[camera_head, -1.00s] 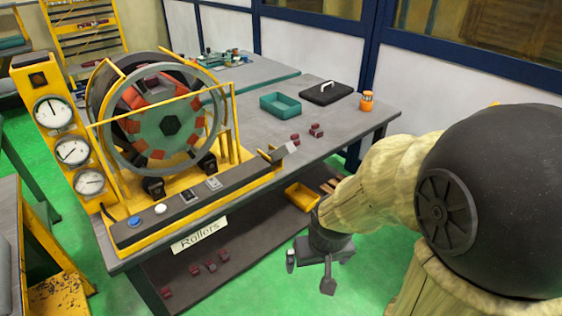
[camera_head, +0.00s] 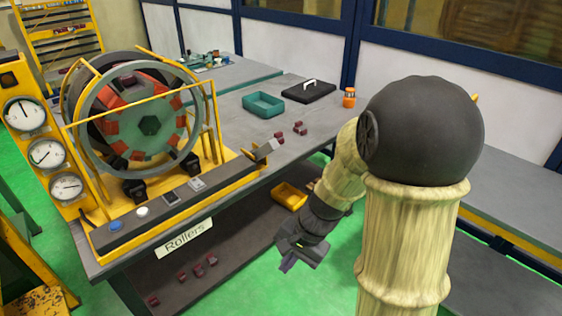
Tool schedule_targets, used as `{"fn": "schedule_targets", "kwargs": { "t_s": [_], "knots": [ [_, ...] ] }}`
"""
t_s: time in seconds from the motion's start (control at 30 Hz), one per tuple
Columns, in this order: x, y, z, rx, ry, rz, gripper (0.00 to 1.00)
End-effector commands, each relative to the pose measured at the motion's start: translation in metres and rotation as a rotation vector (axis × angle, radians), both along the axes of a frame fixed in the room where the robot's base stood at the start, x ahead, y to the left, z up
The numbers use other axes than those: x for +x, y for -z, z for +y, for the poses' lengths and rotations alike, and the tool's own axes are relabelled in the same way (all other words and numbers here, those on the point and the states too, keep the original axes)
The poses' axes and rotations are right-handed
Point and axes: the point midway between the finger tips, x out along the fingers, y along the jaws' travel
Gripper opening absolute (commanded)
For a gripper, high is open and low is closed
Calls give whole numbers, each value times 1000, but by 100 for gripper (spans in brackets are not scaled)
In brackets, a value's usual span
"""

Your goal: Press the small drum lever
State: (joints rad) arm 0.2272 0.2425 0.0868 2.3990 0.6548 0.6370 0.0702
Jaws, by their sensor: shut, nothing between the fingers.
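The winding drum (camera_head: 140,126) stands in its yellow frame on the workbench at left. Below it, a dark control bar (camera_head: 150,222) runs along the bench's front edge. A small grey lever-like part (camera_head: 266,149) sticks up at its right end; whether it is the small drum lever I cannot tell for sure. A dark switch (camera_head: 171,198) and a grey one (camera_head: 197,185) sit on the bar. My gripper (camera_head: 287,263) is shut and empty, pointing down in front of the bench, below and apart from the bar.
Three gauges (camera_head: 45,153) stand left of the drum; a blue button (camera_head: 116,226) and white button (camera_head: 142,211) are on the bar. A teal bin (camera_head: 263,104), black case (camera_head: 308,91) and orange jar (camera_head: 349,97) sit on the bench. A yellow bin (camera_head: 291,195) is on the lower shelf.

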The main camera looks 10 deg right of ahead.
Motion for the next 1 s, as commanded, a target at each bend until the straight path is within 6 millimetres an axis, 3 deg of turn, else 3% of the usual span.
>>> {"fn": "schedule_targets", "kwargs": {
  "t_s": [0.33,0.57,0.77,1.0],
  "knots": [
    [65,12,15,413,469,142,0],
    [124,7,1,719,759,181,0],
    [177,1,-37,1002,999,173,0],
    [227,-5,-106,1329,1243,109,0]
  ]
}}
